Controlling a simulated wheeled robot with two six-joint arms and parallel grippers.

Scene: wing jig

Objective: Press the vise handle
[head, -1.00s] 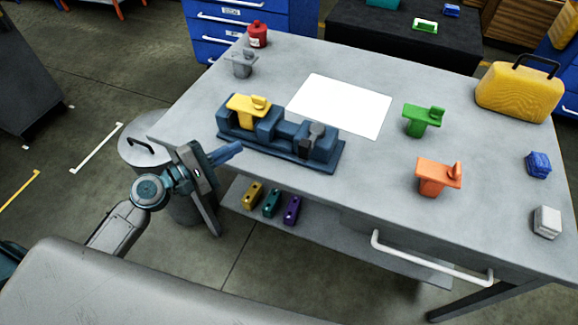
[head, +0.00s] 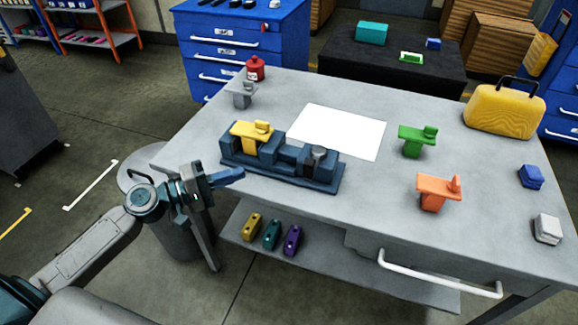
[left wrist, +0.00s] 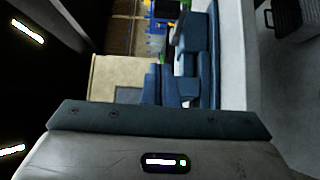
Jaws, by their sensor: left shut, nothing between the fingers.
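The dark blue vise (head: 240,167) stands near the front left edge of the grey table. A yellow part (head: 250,130) sits at its left end. A dark grey piece with a round top (head: 318,153), which looks like the handle, stands at its right end. My left gripper (head: 230,178) is shut and empty, just off the table's front left edge. Its blue fingers point right, toward the vise's left end, apparently just short of it. In the left wrist view, the vise (left wrist: 197,60) seems to show sideways beyond the fingers. My right gripper is not in view.
A white sheet (head: 340,131) lies behind the vise. A yellow case (head: 503,112) is at the back right. Small coloured blocks lie on the lower shelf (head: 330,258).

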